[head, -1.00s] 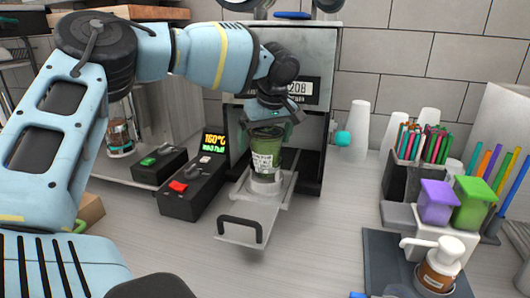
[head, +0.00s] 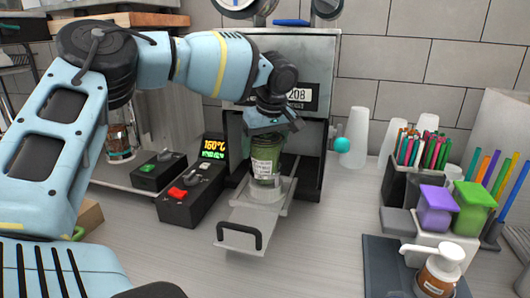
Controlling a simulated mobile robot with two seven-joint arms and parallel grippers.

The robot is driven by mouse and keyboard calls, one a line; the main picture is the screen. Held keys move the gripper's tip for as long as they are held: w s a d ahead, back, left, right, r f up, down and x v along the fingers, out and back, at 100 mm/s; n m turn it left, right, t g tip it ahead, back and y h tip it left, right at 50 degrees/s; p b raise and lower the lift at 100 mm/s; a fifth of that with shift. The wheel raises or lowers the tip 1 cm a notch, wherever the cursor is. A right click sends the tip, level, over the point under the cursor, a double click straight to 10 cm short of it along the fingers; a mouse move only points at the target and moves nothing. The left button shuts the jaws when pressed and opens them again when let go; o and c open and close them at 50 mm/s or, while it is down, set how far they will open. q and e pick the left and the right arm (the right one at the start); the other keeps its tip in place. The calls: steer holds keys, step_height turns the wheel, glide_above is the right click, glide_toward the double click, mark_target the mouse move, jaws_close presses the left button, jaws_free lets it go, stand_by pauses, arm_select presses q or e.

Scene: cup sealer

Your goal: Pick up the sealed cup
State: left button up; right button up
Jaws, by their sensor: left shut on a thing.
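The sealed cup (head: 265,170) is clear with green contents and a white label. It stands upright in the white holder (head: 266,191) on the pulled-out metal tray (head: 256,219) of the sealing machine. My left gripper (head: 271,138) comes down from above and is shut on the cup's upper part. The gripper hides the cup's top and seal. My right gripper is out of view.
The sealing machine's body (head: 293,55) stands close behind the cup. A black control box (head: 190,195) is at the tray's left. White cups, colored pens and a pump bottle (head: 438,267) stand at the right. The counter between is clear.

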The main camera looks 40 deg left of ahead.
arm_select(q)
step_height(320, 180, up, 6)
steer(key=shift+r+b, duration=0.25)
steer(key=shift+b, duration=0.2)
steer(key=shift+s+d+r, duration=0.1)
steer(key=shift+s+r, duration=0.05)
steer(key=shift+r, duration=0.15)
steer(key=s+d, duration=0.4)
steer(key=s, duration=0.3)
steer(key=s+d+b, duration=0.1)
steer(key=s+d, duration=0.3)
steer(key=s, duration=0.4)
steer(key=shift+s+d, duration=0.25)
steer(key=shift+f, duration=0.1)
